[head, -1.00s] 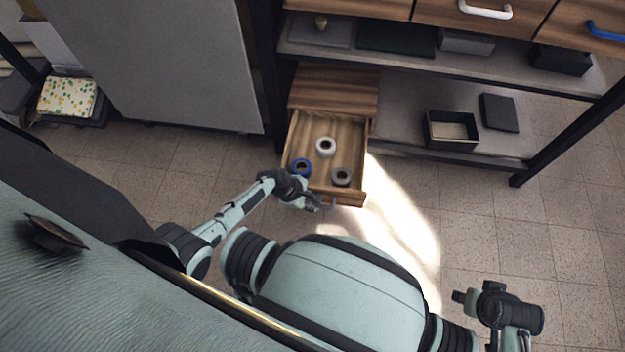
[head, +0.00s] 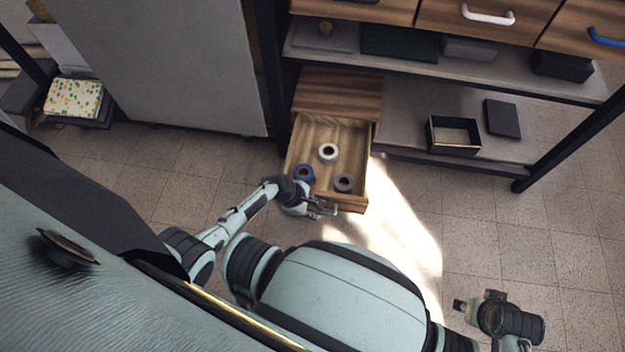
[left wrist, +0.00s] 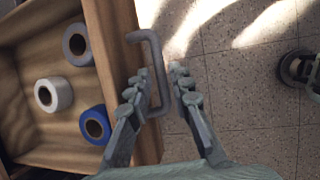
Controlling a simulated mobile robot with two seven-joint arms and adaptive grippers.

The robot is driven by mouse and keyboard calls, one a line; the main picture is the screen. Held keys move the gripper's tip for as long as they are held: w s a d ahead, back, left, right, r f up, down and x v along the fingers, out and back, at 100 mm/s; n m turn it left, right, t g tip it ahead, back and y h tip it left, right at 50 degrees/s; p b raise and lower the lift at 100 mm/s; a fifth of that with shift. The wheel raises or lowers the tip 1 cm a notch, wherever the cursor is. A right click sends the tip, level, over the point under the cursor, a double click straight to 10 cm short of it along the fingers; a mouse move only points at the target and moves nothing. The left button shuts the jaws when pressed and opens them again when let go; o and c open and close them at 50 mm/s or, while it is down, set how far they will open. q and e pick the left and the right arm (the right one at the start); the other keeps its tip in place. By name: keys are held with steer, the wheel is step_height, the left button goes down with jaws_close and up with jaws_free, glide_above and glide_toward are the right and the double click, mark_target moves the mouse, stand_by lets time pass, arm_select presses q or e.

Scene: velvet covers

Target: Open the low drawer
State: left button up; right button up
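The low wooden drawer (head: 361,170) is pulled out from its cabinet, with a white, a blue and a grey roll inside. Its front and grey bar handle (left wrist: 155,70) show in the left wrist view. My left gripper (head: 325,210) is at the drawer front. In the left wrist view its fingers (left wrist: 160,80) are apart, one on each side of the handle bar, with a gap visible on the outer side. My right gripper (head: 461,305) is low at the right, away from the drawer; its fingers are too small to read.
A shelf at the right of the drawer holds an open black box (head: 454,134) and a dark flat block (head: 503,119). Higher drawers have white (head: 488,17) and blue handles. A grey panel (head: 165,70) stands at the left. The tiled floor before the drawer is clear.

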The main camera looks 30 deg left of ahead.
arm_select(q)
steer(key=v, duration=1.2)
stand_by(0.3)
